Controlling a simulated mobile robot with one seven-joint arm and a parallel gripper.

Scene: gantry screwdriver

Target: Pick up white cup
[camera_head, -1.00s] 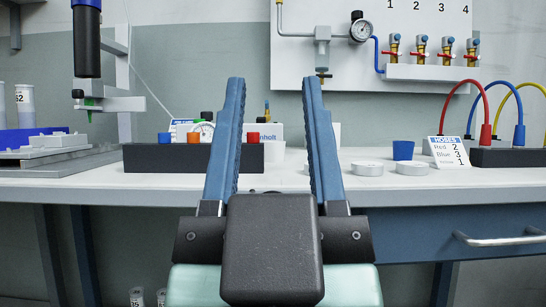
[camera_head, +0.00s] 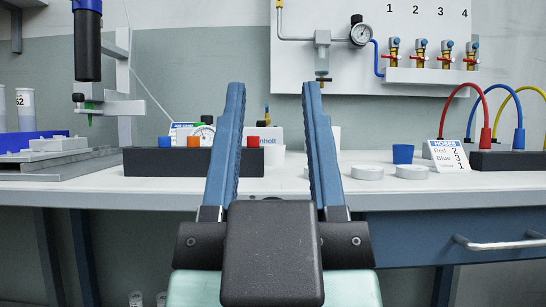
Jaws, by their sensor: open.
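My gripper (camera_head: 273,88) is open and empty, its two blue fingers pointing forward at the workbench. Two low white round pieces (camera_head: 368,172) (camera_head: 411,172) sit on the bench right of my right finger. My fingers hide part of the bench, and I cannot tell for sure which white piece is the cup.
A black block (camera_head: 180,161) with blue and orange pieces stands left of my gripper, partly behind my left finger. A hose label card (camera_head: 449,156) and a black hose block (camera_head: 508,160) stand at right. The bench's front edge and a drawer handle (camera_head: 500,241) face me.

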